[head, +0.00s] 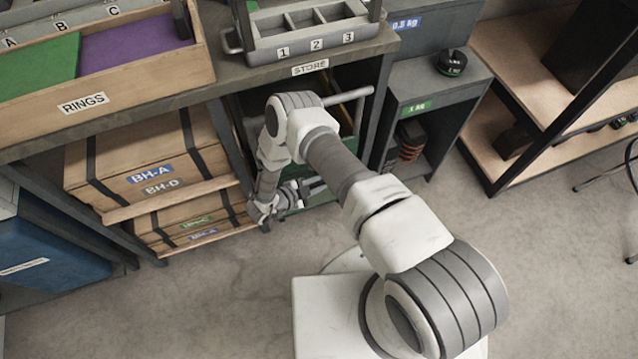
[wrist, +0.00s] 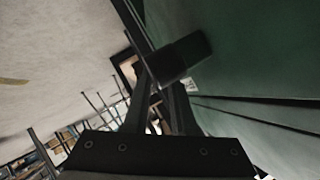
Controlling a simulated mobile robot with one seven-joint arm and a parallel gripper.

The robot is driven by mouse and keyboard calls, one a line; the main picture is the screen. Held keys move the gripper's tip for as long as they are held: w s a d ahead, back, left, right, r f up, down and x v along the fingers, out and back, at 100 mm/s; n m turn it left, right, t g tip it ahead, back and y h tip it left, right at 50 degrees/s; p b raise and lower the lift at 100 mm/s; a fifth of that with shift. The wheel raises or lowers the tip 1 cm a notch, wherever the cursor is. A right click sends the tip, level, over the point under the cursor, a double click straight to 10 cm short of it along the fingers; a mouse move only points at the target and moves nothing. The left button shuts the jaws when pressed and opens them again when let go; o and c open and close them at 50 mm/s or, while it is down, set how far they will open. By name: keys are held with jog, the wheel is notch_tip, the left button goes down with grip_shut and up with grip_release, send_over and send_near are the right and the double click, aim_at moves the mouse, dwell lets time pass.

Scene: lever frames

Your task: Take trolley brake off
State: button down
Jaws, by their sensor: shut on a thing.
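My gripper (head: 292,197) is low in the head view, beside the front of the green trolley (head: 322,196) under the shelf marked STORE. The trolley's pale push bar (head: 347,96) sticks out above, partly behind my arm. In the wrist view, my gripper's fingers (wrist: 160,82) are closed on a short dark bar (wrist: 183,57), which looks like the brake lever. The bar lies next to a dark green panel (wrist: 265,60), probably the trolley's side. The head view does not show the lever; my wrist and arm hide that spot.
Wooden crates (head: 150,165) marked BH-A and BH-D stand on the lower shelf to the left. A grey cabinet (head: 437,95) with a black weight (head: 452,63) on top stands to the right. Grey floor (head: 545,235) is open at the right and front.

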jog(key=shift+w, duration=0.1)
jog(key=c, duration=1)
grip_release()
jog(key=shift+r, duration=0.1)
jog(key=p+v, duration=0.4)
jog(key=v, duration=1.3)
jog(key=shift+s, duration=0.25)
